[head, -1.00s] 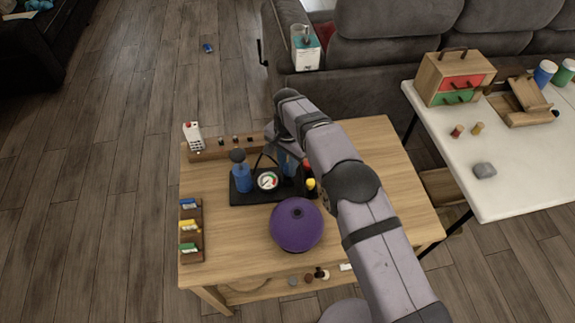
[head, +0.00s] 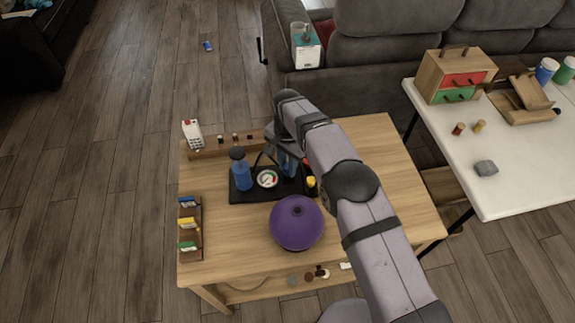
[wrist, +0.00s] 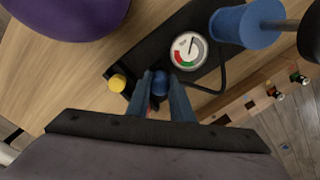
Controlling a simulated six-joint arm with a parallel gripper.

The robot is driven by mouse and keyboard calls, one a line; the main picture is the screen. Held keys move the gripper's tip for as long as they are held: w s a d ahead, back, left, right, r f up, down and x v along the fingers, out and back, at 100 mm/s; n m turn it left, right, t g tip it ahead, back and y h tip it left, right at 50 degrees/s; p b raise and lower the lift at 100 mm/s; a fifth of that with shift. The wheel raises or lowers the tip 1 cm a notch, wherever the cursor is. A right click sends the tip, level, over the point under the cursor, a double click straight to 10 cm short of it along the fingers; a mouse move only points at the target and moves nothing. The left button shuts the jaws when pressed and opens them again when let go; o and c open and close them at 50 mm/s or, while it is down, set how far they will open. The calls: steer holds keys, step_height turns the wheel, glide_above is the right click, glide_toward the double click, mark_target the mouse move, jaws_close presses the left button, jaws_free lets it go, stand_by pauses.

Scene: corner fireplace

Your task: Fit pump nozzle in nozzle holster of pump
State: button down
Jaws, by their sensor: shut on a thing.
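The pump has a blue cylinder (head: 242,177) with a black top, and a round white gauge (head: 267,179). They stand on a black base (head: 240,197), and also show in the wrist view, the cylinder (wrist: 238,26) at upper right and the gauge (wrist: 187,51) near the centre. My gripper (wrist: 162,88) is shut on the pump nozzle (wrist: 160,82), whose rounded blue part shows between the fingers. A black hose (wrist: 210,91) curves from that area. A bit of red shows below it. My gripper (head: 287,164) is over the base's right part, where arm and fingers hide the nozzle and holster.
A yellow knob (head: 310,182) is beside the gripper, also in the wrist view (wrist: 117,83). A purple round object (head: 297,222) stands in front of the base. The table's right side is clear.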

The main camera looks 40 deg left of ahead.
steer(key=shift+f+b, duration=0.6)
steer(key=shift+f, duration=0.2)
stand_by(0.4)
steer(key=c, duration=1.5)
jaws_free()
steer(key=shift+r+b, duration=0.8)
steer(key=shift+r, duration=2.85)
